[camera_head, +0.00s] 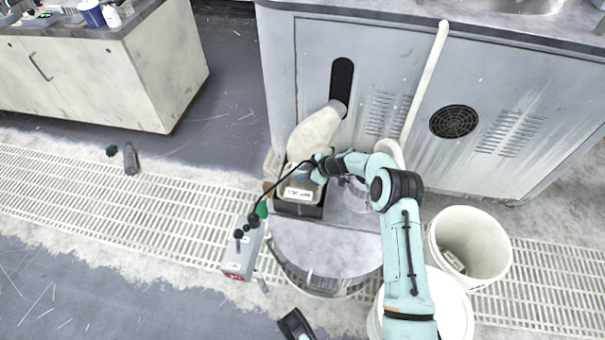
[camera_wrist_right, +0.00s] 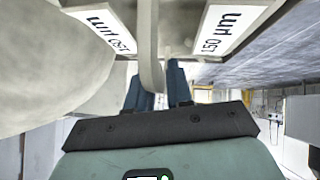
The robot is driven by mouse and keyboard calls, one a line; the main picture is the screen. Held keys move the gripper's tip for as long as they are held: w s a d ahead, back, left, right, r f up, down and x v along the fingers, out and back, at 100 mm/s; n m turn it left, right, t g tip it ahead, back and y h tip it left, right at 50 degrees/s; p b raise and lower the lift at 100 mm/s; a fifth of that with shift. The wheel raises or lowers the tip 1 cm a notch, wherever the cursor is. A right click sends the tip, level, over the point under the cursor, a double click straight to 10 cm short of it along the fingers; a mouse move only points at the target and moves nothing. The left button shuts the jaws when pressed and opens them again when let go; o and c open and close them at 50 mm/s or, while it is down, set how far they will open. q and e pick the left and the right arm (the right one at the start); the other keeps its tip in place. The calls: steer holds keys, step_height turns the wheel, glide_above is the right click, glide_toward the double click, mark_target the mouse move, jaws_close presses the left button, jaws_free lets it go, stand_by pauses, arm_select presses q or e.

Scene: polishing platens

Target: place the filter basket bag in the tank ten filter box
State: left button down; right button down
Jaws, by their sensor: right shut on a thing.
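The filter basket bag (camera_head: 298,194) is a beige basket with white labels; one label in the right wrist view reads 150 µm (camera_wrist_right: 228,28). It sits at the dark filter box (camera_head: 298,212), below the cream sleeve; whether it is fully seated cannot be told. My right gripper (camera_head: 316,168) is at the basket's top. In the right wrist view its blue fingers (camera_wrist_right: 160,88) are shut on a grey strap-like handle (camera_wrist_right: 149,45) between two labels. A black part (camera_head: 295,324) at the bottom edge appears to be my left gripper, mostly cut off.
A cream sleeve (camera_head: 314,134) hangs from the grey cabinet (camera_head: 320,50) beside the basket. A round grey lid (camera_head: 325,250) lies in front, with a grey control box (camera_head: 241,250) to its left. White buckets (camera_head: 445,228) stand at right. Open floor grating (camera_head: 80,185) lies left.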

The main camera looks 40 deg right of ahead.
arm_select(q)
steer(key=shift+f, duration=0.1)
arm_select(e)
steer(key=shift+f, duration=0.1)
steer(key=c, duration=1)
jaws_free()
arm_select(q)
steer(key=shift+s+f, duration=0.1)
steer(key=shift+s, duration=0.05)
arm_select(e)
steer(key=shift+r, duration=0.25)
steer(key=p+v, duration=0.1)
steer(key=v, duration=0.5)
steer(key=shift+f+p, duration=0.1)
steer(key=shift+p, duration=0.25)
arm_select(q)
steer(key=shift+w+d+r+t, duration=0.1)
steer(key=shift+w+d+r, duration=0.1)
steer(key=shift+r, duration=0.35)
steer(key=shift+w+d+r+t, duration=0.15)
steer(key=shift+w+r, duration=0.1)
steer(key=shift+r, duration=0.35)
steer(key=shift+w+d+r+t, duration=0.1)
steer(key=shift+w+d+r, duration=0.1)
steer(key=shift+r, duration=0.35)
arm_select(e)
steer(key=shift+s+d+r, duration=0.25)
steer(key=shift+s+r, duration=0.2)
steer(key=shift+s, duration=0.1)
